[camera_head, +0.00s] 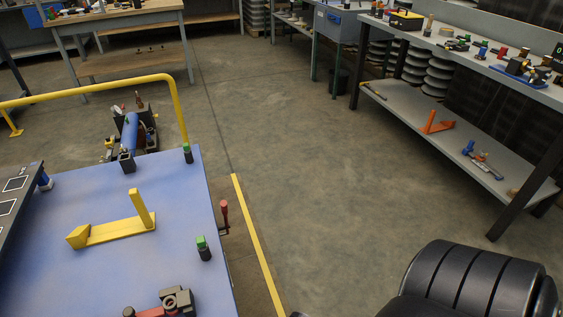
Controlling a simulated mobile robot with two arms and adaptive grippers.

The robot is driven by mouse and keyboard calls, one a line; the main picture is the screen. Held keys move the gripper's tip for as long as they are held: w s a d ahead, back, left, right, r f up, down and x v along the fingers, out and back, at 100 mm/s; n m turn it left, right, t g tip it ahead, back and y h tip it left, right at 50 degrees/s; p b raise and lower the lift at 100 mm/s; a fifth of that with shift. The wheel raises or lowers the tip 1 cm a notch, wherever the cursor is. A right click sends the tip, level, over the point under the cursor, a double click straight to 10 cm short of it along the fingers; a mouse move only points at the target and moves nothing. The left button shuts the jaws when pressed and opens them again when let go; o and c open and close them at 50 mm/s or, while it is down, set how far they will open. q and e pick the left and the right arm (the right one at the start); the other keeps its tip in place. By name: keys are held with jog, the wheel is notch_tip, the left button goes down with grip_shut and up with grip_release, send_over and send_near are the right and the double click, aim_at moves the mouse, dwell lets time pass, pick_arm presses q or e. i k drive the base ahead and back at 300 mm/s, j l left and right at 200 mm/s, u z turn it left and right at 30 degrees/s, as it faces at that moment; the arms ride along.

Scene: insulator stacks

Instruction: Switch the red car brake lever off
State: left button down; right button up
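A red-handled lever (224,213) stands upright, or nearly so, at the right edge of the blue tabletop (185,228). Its lower part is dark and bends toward the table edge. I cannot tell from this view whether it is on or off. Neither of my grippers shows in the view, and nothing is touching the lever. A black ribbed part at the bottom right looks like part of my own arm.
On the blue top are a yellow bracket (118,229), green-capped black knobs (203,248) and a red-and-dark device (165,304). A yellow rail (95,92) stands behind. Open floor (300,180) lies right of the yellow line; a grey workbench (450,112) stands further right.

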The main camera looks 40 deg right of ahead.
aim_at(223, 205)
jog(key=k+l+z, duration=0.1)
jog(key=l, duration=0.5)
jog(key=l+z, duration=0.15)
jog(key=l, duration=0.5)
